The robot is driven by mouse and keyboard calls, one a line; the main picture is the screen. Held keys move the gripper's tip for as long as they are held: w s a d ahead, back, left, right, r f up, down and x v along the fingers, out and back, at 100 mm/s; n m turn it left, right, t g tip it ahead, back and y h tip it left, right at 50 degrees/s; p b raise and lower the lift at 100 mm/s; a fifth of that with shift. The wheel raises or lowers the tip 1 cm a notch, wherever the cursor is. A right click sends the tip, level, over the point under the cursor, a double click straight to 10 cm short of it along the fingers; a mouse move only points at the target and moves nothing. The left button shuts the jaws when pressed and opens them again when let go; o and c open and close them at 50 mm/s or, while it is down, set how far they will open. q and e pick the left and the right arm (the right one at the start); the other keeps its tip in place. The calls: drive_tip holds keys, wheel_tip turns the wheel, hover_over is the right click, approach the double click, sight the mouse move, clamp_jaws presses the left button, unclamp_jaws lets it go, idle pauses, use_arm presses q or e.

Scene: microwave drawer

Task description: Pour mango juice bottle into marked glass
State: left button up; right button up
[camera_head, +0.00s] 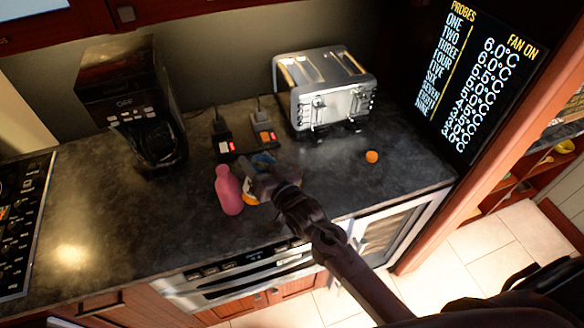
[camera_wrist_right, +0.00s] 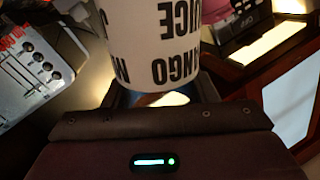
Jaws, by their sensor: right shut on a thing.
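My right gripper (camera_head: 258,182) is over the counter, just right of a pink bottle. It is shut on the mango juice bottle (camera_wrist_right: 160,45), a white-labelled cylinder whose black lettering reads upside down in the right wrist view. In the head view the gripper mostly covers this bottle; an orange part (camera_head: 249,199) shows below it, and a small blue patch shows above. I cannot tell whether the bottle touches the counter. I cannot make out the marked glass. My left gripper is not in view.
The pink bottle (camera_head: 228,190) stands close left of my right gripper. A toaster (camera_head: 325,92), a coffee maker (camera_head: 130,105) and two small dark devices (camera_head: 222,135) stand behind. A small orange ball (camera_head: 372,156) lies on the right. The counter (camera_head: 120,215) is clear to the left.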

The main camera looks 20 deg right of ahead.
sight(259, 151)
drive_tip(key=r+n, duration=0.3)
drive_tip(key=shift+d+r, duration=0.25)
drive_tip(key=shift+d, duration=0.1)
drive_tip(key=shift+w, duration=0.1)
drive_tip(key=shift+a+r, duration=0.1)
drive_tip(key=shift+r, duration=1.9)
drive_tip(key=shift+f, duration=0.1)
